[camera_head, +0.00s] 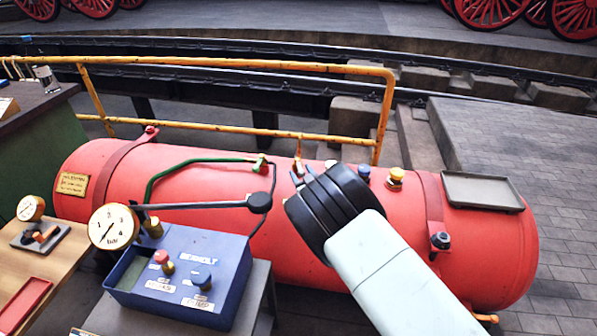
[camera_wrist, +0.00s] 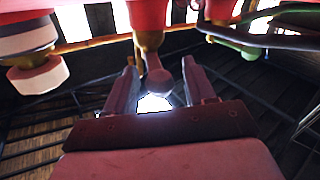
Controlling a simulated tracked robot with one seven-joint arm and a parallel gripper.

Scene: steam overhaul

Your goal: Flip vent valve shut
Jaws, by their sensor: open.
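The vent valve shows in the wrist view as a brass body (camera_wrist: 150,40) with a dull red, round-ended lever (camera_wrist: 159,78). My gripper (camera_wrist: 161,75) is open, with one finger on each side of the lever; whether either finger touches it I cannot tell. In the head view, a small orange-red lever (camera_head: 298,149) stands up from the top of the red tank (camera_head: 110,175), just beyond my black wrist. My wrist hides the valve's base and most of the gripper there.
A blue cap (camera_head: 363,173) and a yellow knob (camera_head: 396,176) stand right of my wrist. A green pipe (camera_head: 190,162) runs on the left. A yellow railing (camera_head: 240,66) passes behind the tank. A blue pump box (camera_head: 190,270) with a gauge (camera_head: 113,227) stands in front.

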